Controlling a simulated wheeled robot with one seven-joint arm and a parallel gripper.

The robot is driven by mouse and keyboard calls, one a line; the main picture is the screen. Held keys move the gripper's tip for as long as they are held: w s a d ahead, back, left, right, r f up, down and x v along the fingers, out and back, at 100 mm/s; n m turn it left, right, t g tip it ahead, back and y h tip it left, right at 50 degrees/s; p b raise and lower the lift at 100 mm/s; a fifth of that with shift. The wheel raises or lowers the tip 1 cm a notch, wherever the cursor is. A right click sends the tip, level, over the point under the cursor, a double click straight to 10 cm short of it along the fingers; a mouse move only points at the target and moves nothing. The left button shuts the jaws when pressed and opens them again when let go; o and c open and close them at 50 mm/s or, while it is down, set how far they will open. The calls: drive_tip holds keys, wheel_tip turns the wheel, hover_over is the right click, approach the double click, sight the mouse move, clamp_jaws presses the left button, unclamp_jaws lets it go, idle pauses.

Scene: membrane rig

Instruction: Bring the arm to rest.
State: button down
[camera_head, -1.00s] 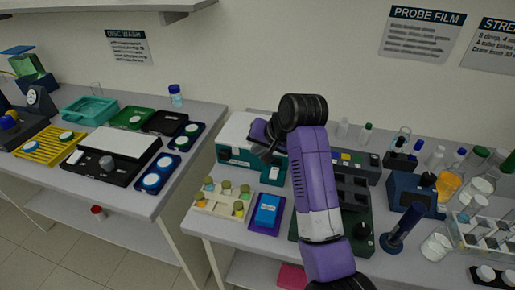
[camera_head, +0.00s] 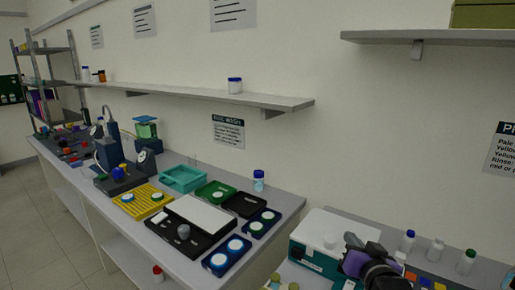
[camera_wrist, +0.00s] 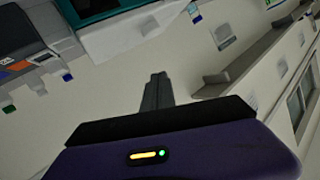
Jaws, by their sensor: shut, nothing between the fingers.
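My arm shows at the lower right of the head view, its purple and black wrist part in front of the white and teal box (camera_head: 323,236). My gripper (camera_wrist: 157,82) shows in the wrist view as dark fingers closed together, with nothing between them. The fingers point away over bare, pale background and touch nothing that I can see. In the head view the fingertips are hard to make out, and most of the arm is below the picture's edge.
The left bench (camera_head: 292,200) carries a black tray with a white plate (camera_head: 203,214), a yellow rack (camera_head: 143,202), a teal tray (camera_head: 184,178) and blue holders with discs. Several small bottles stand right of my arm. A wall shelf (camera_head: 190,92) runs above the left bench.

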drive_tip(key=s+a+f+n, duration=0.1)
drive_tip(key=s+f, duration=0.2)
drive_tip(key=s, duration=1.3)
drive_tip(key=s+a+f+n+b, duration=0.1)
drive_tip(key=s+f, duration=0.2)
drive_tip(key=s, duration=1.4)
drive_tip(key=s+a+f+n, duration=0.1)
drive_tip(key=s+f, duration=0.3)
drive_tip(key=s, duration=1.3)
drive_tip(key=shift+a+n+g, duration=0.3)
drive_tip(key=shift+n, duration=0.1)
